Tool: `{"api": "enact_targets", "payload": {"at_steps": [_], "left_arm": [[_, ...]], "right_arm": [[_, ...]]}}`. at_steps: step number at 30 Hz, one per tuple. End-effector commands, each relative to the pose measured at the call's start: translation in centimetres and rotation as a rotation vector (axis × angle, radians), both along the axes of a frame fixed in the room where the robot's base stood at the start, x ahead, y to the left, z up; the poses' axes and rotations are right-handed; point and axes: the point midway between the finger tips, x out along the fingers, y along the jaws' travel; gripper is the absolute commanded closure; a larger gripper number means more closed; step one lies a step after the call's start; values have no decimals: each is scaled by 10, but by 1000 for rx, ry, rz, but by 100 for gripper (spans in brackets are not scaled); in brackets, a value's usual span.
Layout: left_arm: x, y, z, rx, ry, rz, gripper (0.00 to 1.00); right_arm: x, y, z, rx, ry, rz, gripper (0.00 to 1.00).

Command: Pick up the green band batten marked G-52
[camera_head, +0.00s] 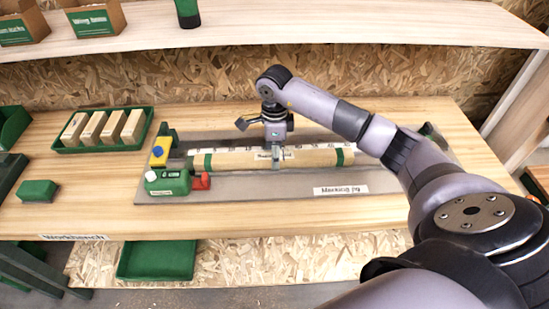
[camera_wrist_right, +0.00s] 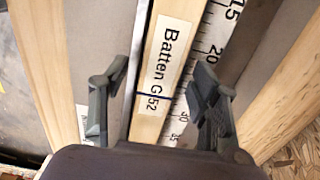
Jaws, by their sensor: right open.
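The batten (camera_head: 318,158) is a long pale wooden bar with green bands near its ends. It lies lengthwise in the marking jig (camera_head: 245,190) on the workbench, along a white scale. In the right wrist view its label reads "Batten G-52" on the wood (camera_wrist_right: 178,22). My right gripper (camera_head: 275,160) is over the middle of the batten, pointing down. In the wrist view the right gripper (camera_wrist_right: 162,76) is open, with one finger on each side of the batten. Whether the fingers touch it cannot be told. My left gripper is not in view.
A green unit (camera_head: 168,181) with a red part (camera_head: 201,181) and a yellow block (camera_head: 160,150) sit at the jig's left end. A green tray (camera_head: 105,129) of wooden blocks and a small green box (camera_head: 38,190) stand farther left. A shelf (camera_head: 300,24) runs behind.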

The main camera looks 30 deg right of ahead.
Motion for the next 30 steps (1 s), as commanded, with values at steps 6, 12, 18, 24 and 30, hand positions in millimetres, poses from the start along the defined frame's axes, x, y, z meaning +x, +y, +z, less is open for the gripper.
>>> {"api": "enact_targets", "payload": {"at_steps": [6,12,18,24,30], "left_arm": [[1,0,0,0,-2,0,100],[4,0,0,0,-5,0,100],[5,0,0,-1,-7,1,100],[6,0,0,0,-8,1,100],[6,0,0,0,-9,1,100]], "right_arm": [[0,0,0,0,0,0,51],[0,0,0,0,0,0,65],[0,0,1,0,0,0,78],[0,0,1,0,0,0,91],[0,0,1,1,-1,0,100]]}}
